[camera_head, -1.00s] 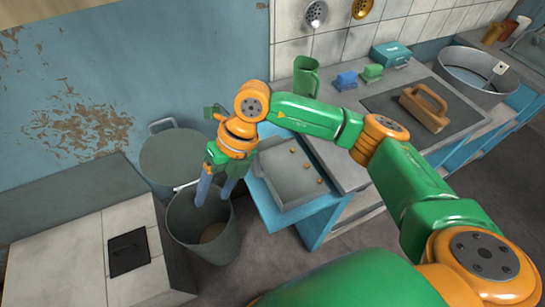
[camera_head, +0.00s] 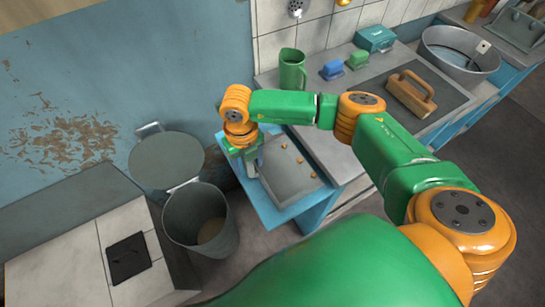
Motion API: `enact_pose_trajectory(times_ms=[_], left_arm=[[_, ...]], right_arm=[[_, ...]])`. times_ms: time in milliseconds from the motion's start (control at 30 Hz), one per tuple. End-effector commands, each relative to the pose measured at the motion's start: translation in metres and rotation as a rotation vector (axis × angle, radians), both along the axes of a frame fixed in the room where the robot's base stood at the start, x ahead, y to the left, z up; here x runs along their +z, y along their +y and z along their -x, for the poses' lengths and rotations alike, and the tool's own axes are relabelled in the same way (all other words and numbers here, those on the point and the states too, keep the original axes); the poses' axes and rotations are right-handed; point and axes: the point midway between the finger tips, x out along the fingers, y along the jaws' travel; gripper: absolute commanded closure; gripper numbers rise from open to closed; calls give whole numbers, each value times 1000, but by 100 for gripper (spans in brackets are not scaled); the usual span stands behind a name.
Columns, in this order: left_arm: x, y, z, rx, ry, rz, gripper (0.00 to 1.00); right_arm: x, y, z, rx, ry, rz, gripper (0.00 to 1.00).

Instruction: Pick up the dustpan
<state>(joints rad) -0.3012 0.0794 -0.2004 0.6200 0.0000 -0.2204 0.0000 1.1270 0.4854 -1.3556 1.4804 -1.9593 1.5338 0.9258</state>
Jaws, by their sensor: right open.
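A grey, shallow, flat-bottomed pan, which looks like the dustpan (camera_head: 287,178), lies on a low blue stand (camera_head: 312,211) beside the counter. Several small brown bits lie in it. My right gripper (camera_head: 252,167) points down at the pan's left end, close to its edge. Its jaws are open, with nothing seen between them. Its wrist hides the pan's far left corner and any handle there, and I cannot tell whether the fingers touch the pan. My left gripper is out of view.
An open grey bin (camera_head: 202,232) stands just left of the stand, its round lid (camera_head: 165,158) tipped up behind. A wooden-handled block (camera_head: 411,94), green jug (camera_head: 292,69), blue and green sponges, teal box (camera_head: 375,39) and metal basin (camera_head: 460,55) sit on the counter.

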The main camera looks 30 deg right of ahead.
Motion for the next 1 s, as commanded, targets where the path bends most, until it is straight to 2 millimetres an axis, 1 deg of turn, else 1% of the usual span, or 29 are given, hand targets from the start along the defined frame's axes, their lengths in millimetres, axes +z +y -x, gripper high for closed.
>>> enact_pose_trajectory(times_ms=[33, 233, 1000], left_arm=[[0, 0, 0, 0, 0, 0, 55], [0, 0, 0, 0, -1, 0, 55], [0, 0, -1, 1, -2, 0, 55]], right_arm=[[0, 0, 0, 0, 0, 0, 45], [0, 0, 0, 0, 0, 0, 99], [1, 0, 0, 0, 0, 0, 100]])
